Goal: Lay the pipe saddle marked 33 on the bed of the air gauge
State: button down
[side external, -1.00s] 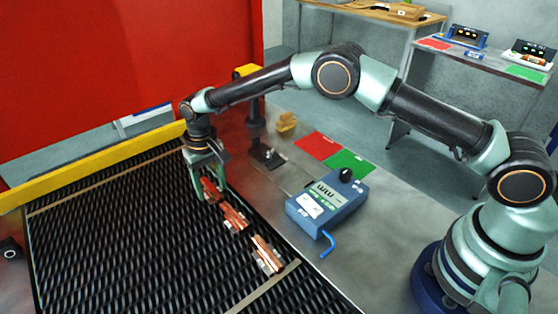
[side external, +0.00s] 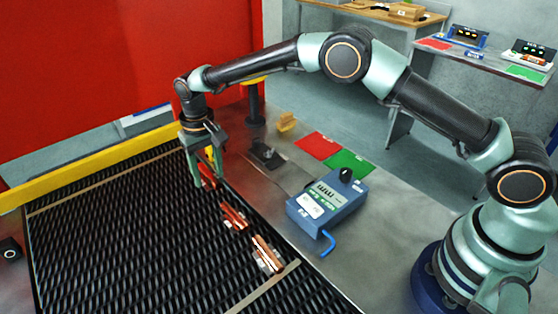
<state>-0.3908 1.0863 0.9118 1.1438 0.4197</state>
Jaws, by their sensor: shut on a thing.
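My gripper (side external: 207,183) is at the far end of the row of copper-coloured pipe saddles on the mesh belt, pointing down. It is shut on the farthest pipe saddle (side external: 209,182), which is partly hidden by the fingers. Two more saddles, a middle one (side external: 234,216) and a nearer one (side external: 267,254), lie on the belt. The markings are too small to read, so I cannot tell which is 33. The air gauge (side external: 328,203) is a blue box with a display and a black knob. A dark plate with a small post (side external: 266,155), perhaps its bed, sits behind it.
The black mesh belt (side external: 120,235) has a yellow rail (side external: 100,165) along its far side. A red mat (side external: 317,146) and a green mat (side external: 349,162) lie on the grey table beyond the gauge. A yellowish block (side external: 287,122) stands near the dark plate. A blue hose (side external: 328,243) juts from the gauge.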

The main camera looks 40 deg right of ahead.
notch_tip(320, 180, up, 15)
send_over(290, 176)
notch_tip(290, 176, down, 19)
jog(key=shift+r, duration=0.2)
dwell(0.6)
jog(key=shift+f, duration=0.1)
jog(key=shift+c, duration=1)
grip_release()
